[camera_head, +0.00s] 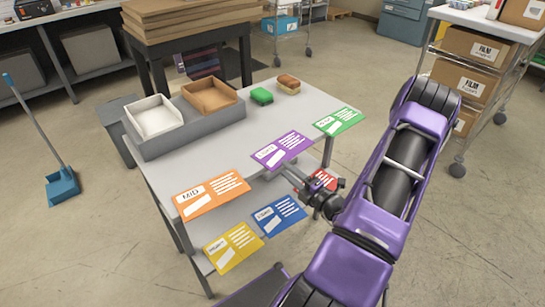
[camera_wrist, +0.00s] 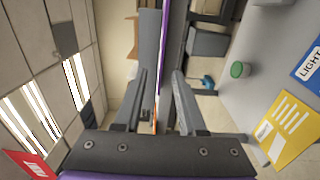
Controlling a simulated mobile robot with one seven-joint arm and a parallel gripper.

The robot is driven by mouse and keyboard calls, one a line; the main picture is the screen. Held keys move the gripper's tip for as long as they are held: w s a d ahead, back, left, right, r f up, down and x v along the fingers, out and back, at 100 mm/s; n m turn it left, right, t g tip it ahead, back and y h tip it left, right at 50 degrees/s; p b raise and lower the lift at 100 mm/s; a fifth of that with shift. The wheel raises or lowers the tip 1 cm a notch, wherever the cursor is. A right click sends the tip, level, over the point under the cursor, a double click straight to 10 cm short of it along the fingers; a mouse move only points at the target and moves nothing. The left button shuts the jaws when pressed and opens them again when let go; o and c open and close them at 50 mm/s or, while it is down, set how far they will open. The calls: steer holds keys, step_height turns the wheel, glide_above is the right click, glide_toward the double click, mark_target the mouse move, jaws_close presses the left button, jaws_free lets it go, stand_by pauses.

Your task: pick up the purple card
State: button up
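The purple card (camera_head: 282,150) lies on the grey table top, its front part at or over the front edge. My gripper (camera_head: 288,172) is at that front edge in the head view, reaching toward the card. In the wrist view the card shows edge-on as a thin purple line (camera_wrist: 162,50). My gripper's fingers (camera_wrist: 161,80) stand apart on either side of this line, with a visible gap. Whether either finger touches the card I cannot tell.
An orange card (camera_head: 210,195) and a green card (camera_head: 338,121) flank it on the table (camera_head: 250,120). Yellow (camera_head: 233,246) and blue (camera_head: 277,214) cards lie lower. A red card (camera_head: 323,180) is partly hidden by my wrist. A grey holder with trays (camera_head: 188,135) stands behind.

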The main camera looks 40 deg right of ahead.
mark_target(272, 156)
steer(key=shift+w+a, duration=0.1)
steer(key=shift+w, duration=1.2)
jaws_close()
stand_by(0.4)
